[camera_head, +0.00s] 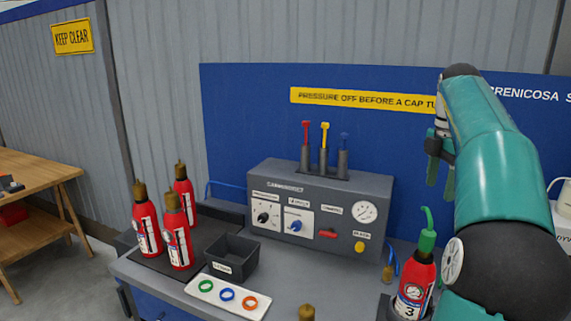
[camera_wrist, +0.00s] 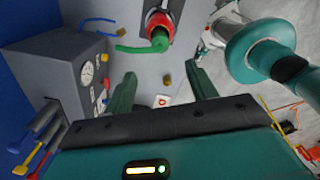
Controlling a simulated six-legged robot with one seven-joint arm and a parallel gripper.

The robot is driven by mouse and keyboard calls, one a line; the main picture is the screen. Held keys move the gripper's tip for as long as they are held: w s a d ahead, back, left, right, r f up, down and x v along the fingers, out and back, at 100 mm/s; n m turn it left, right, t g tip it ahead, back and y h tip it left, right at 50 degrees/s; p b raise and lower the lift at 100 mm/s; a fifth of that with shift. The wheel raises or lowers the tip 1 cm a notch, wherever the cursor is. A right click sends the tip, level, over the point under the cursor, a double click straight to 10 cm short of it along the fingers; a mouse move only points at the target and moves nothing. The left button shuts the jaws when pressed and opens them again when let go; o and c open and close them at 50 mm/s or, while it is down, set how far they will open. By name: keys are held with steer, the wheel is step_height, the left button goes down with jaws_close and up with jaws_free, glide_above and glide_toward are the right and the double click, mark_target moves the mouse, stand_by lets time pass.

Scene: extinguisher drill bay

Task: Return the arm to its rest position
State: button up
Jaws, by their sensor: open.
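My arm (camera_head: 495,165) is teal and raised at the right of the head view, in front of the blue back panel. My gripper (camera_head: 440,182) hangs at its end with green fingers pointing down. In the wrist view my gripper (camera_wrist: 160,80) has its two green fingers well apart, with nothing held between them. A red extinguisher marked 3 (camera_head: 414,288) with a green top and green hose stands at the bench's right, below my gripper. It also shows at the top of the wrist view (camera_wrist: 159,22).
A grey test console (camera_head: 310,215) with gauge and coloured levers stands mid-bench. Several red extinguishers (camera_head: 178,240) stand at left beside a dark bin (camera_head: 232,258) and a white tray of coloured rings (camera_head: 228,298). A wooden table (camera_head: 35,175) is far left.

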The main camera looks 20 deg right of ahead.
steer(key=w+a+f+m+t+h, duration=0.1)
steer(key=w+a+f+m, duration=0.15)
steer(key=a, duration=0.95)
steer(key=w+a+f+m+t+h, duration=0.1)
steer(key=w+a+m, duration=0.15)
steer(key=a, duration=0.85)
steer(key=s+a+f+m+t+y, duration=0.1)
steer(key=s+a+f+m, duration=0.3)
steer(key=a, duration=0.5)
steer(key=s+a+f+m+t+y, duration=0.1)
steer(key=s+a+f+m, duration=0.3)
steer(key=s+a+f, duration=0.4)
step_height(320, 180, down, 3)
steer(key=shift+s+a+f+m+t, duration=0.1)
steer(key=shift+s+a+m+t, duration=0.25)
steer(key=shift+a+t, duration=0.4)
steer(key=c, duration=0.5)
steer(key=shift+o, duration=0.2)
steer(key=shift+d, duration=0.1)
steer(key=shift+d, duration=0.1)
